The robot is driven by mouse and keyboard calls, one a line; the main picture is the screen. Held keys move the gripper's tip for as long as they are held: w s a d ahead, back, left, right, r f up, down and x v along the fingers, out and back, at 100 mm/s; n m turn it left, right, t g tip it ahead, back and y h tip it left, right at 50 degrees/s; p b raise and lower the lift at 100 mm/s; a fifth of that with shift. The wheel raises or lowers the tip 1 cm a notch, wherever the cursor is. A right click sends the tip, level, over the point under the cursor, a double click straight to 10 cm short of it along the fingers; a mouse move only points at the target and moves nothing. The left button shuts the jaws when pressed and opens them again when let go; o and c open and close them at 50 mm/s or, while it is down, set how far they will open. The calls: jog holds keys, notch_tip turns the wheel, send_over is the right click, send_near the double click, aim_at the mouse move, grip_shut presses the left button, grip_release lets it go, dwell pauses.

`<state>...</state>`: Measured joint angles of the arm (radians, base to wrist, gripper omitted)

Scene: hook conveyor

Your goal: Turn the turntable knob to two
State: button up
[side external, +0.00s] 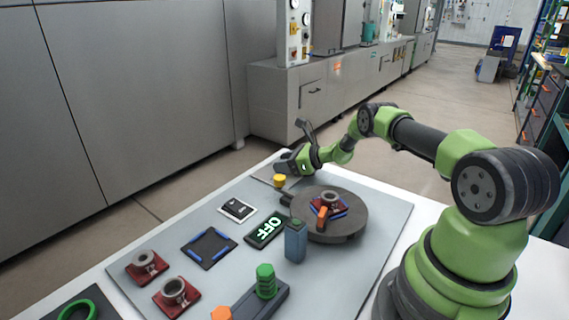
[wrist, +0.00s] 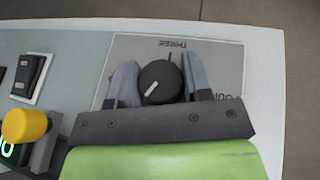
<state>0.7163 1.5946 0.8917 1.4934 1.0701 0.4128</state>
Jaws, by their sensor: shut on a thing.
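The black turntable knob (wrist: 160,82) sits on a grey label plate (wrist: 215,52) in the wrist view, with a white line on its face slanting down and left. The word THREE shows upside down above the knob; a label at the right is partly hidden by my gripper. My gripper (wrist: 161,78) has one grey finger on each side of the knob and is shut on it. In the side view my gripper (side external: 283,168) is low at the table's far edge, hiding the knob. The round dark turntable (side external: 355,222) carries a red part with a grey ring.
A yellow button (side external: 279,181) stands close to my gripper and shows in the wrist view (wrist: 25,125).

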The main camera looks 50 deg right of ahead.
jog(key=m+h, duration=0.4)
jog(key=h, duration=0.1)
jog(key=shift+a+m, duration=0.15)
jog(key=shift+m, duration=0.15)
jog(key=shift+m+h, duration=1.3)
jog(key=shift+h, duration=0.4)
jog(key=shift+g, duration=0.3)
jog(key=o, duration=0.9)
jog(key=shift+o, duration=0.2)
jog(key=shift+s, duration=0.1)
jog(key=shift+s+a+r+m+h, duration=0.1)
jog(key=shift+s+r+m+h, duration=0.2)
jog(key=shift+s, duration=0.15)
jog(key=v, duration=0.3)
jog(key=shift+s+a, duration=0.1)
jog(key=shift+s, duration=0.15)
notch_tip(320, 180, up, 7)
